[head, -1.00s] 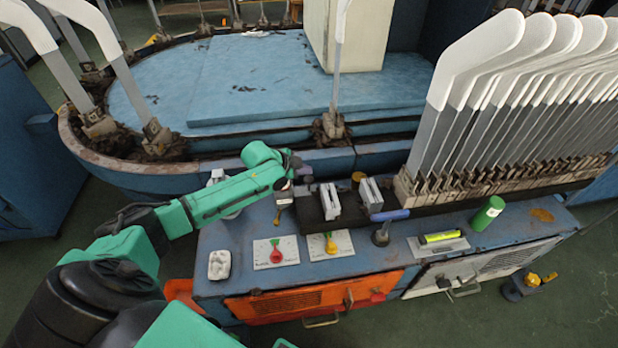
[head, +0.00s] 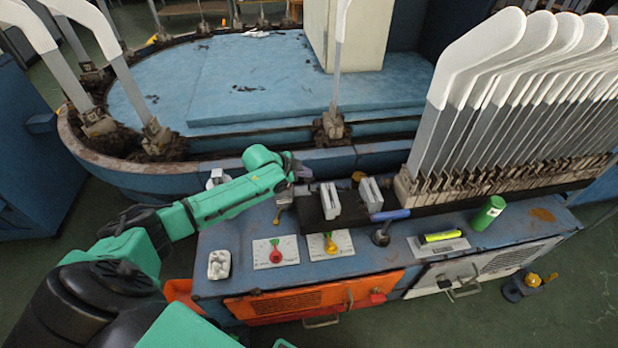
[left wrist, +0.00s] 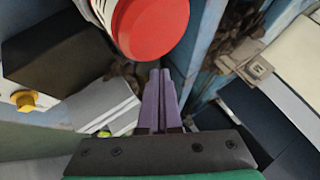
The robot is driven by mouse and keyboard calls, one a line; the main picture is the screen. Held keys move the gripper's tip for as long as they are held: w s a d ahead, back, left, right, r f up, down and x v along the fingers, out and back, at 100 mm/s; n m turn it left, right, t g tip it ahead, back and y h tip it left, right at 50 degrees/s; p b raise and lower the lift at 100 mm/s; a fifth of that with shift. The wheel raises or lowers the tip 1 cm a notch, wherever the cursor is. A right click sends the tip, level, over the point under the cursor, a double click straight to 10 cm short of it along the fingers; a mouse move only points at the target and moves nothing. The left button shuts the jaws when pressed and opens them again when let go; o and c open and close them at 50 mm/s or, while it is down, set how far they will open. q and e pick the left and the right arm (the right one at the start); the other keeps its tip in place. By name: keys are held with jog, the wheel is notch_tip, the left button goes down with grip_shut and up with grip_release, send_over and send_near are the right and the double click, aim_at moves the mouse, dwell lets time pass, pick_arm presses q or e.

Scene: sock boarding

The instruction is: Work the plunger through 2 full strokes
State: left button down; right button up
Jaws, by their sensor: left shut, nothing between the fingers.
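In the left wrist view a round red cap (left wrist: 153,26) on a white ribbed body shows very near, at the top. It looks like the plunger's top, though I cannot be sure. My left gripper has purple fingers (left wrist: 161,78) pressed together, pointing at the area just below the red cap, with nothing between them. In the head view my left gripper (head: 302,176) is above the back left of the blue bench, partly hidden by the green arm. My right gripper is not in view.
A dense rack (head: 430,190) of white sock boards stands to the right.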

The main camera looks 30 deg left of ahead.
aim_at(306, 179)
pick_arm(q)
jog(key=shift+s+f+b, duration=0.15)
jog(key=shift+f+b, duration=0.6)
jog(key=shift+f, duration=0.7)
dwell(0.7)
jog(key=shift+w+r+p, duration=0.2)
jog(key=shift+r+p, duration=1.75)
jog(key=shift+r, duration=0.1)
notch_tip(306, 179, up, 5)
jog(key=p, duration=0.5)
